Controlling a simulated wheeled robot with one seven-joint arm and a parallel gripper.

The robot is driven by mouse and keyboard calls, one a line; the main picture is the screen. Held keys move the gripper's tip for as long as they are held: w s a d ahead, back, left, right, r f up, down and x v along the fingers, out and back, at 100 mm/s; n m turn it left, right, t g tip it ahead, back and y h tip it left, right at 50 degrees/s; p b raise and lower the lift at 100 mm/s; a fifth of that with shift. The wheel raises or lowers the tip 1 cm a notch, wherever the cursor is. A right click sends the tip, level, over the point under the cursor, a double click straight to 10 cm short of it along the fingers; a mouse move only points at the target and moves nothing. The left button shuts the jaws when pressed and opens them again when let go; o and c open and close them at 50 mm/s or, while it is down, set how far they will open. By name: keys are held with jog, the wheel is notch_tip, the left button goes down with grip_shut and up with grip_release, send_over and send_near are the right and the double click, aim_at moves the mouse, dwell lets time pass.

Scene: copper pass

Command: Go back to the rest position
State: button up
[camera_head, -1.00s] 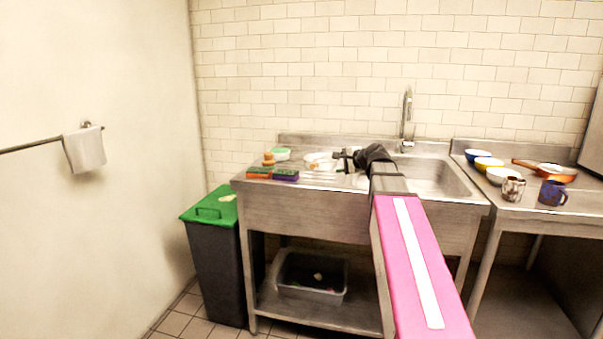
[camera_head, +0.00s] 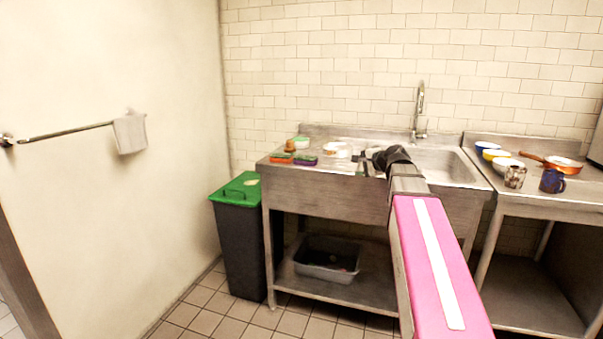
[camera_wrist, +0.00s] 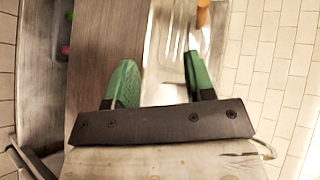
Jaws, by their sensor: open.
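My gripper (camera_wrist: 160,82) has two green fingers spread apart with nothing between them. In the wrist view it hangs over the front part of the steel sink unit. In the head view my pink arm reaches forward, and its dark wrist (camera_head: 391,157) is in front of the sink basin (camera_head: 445,165). The fingers are mostly hidden there behind the wrist. Two sponges, one orange (camera_head: 281,158) and one purple (camera_head: 305,160), lie at the left of the counter, apart from the gripper.
A white dish (camera_head: 337,150) lies on the drainboard. A green-lidded bin (camera_head: 238,190) stands left of the sink unit, and a grey tub (camera_head: 326,262) sits on its lower shelf. Bowls, mugs and an orange pan (camera_head: 562,163) stand on the right table. Tiled floor (camera_head: 205,295) is free at front left.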

jog(key=s+a+f+n+g+h, duration=0.1)
jog(key=s+f+n+g+h, duration=0.1)
jog(key=s+f, duration=0.6)
jog(key=s+a+f+n+g+h, duration=0.1)
jog(key=s+f+n+g+h, duration=0.2)
jog(key=f, duration=1.4)
jog(key=s+f+n+g+h, duration=0.2)
jog(key=s+f+n+g, duration=0.3)
jog(key=s+f, duration=0.8)
jog(key=shift+s+a+n+g, duration=0.3)
jog(key=shift+a+n, duration=0.1)
jog(key=shift+n, duration=0.5)
